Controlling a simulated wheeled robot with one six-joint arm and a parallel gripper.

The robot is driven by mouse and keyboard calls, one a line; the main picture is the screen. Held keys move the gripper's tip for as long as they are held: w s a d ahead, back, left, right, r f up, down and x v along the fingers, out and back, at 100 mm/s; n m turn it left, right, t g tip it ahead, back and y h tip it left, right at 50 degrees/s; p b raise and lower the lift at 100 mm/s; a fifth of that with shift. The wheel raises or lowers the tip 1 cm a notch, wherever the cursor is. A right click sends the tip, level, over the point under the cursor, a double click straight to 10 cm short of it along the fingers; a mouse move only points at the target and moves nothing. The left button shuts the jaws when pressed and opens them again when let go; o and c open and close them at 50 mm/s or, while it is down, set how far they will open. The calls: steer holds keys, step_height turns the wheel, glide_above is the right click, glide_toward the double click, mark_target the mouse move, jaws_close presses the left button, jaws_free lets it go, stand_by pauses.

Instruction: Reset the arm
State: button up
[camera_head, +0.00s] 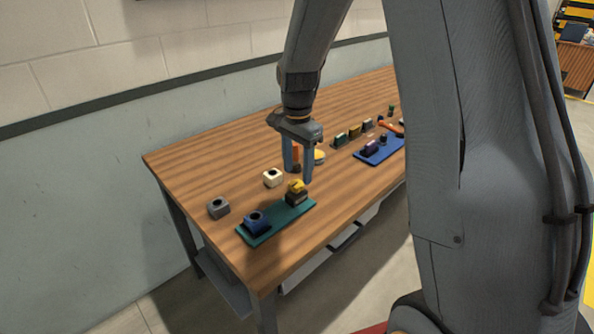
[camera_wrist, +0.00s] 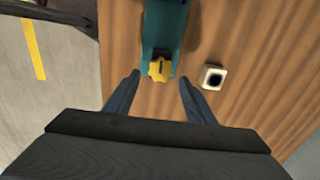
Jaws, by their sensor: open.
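My gripper (camera_head: 297,174) hangs from my arm above the wooden table (camera_head: 190,155), fingers pointing down and apart. In the wrist view its two fingers (camera_wrist: 159,86) are spread with nothing between their tips. A yellow knob-shaped piece (camera_head: 296,186) sits on a dark block at the right end of a green plate (camera_head: 274,224), just beyond the fingers. The yellow piece also shows ahead of the fingertips in the wrist view (camera_wrist: 160,69). A dark blue block (camera_head: 256,222) with a round hole sits on the plate's left end.
A cream block (camera_head: 272,177) and a grey block (camera_head: 218,207) stand left of the plate. A round yellow-topped thing (camera_head: 319,157) lies behind the gripper. A blue plate (camera_head: 375,155) with small parts and several blocks are farther right. A wall borders the table.

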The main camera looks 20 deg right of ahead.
steer(key=s+r+n, duration=0.1)
steer(key=s+n, duration=1.1)
steer(key=s, duration=0.9)
steer(key=shift+r+n+t, duration=0.15)
steer(key=shift+n+t, duration=0.15)
steer(key=shift+t, duration=0.1)
steer(key=shift+c, duration=0.4)
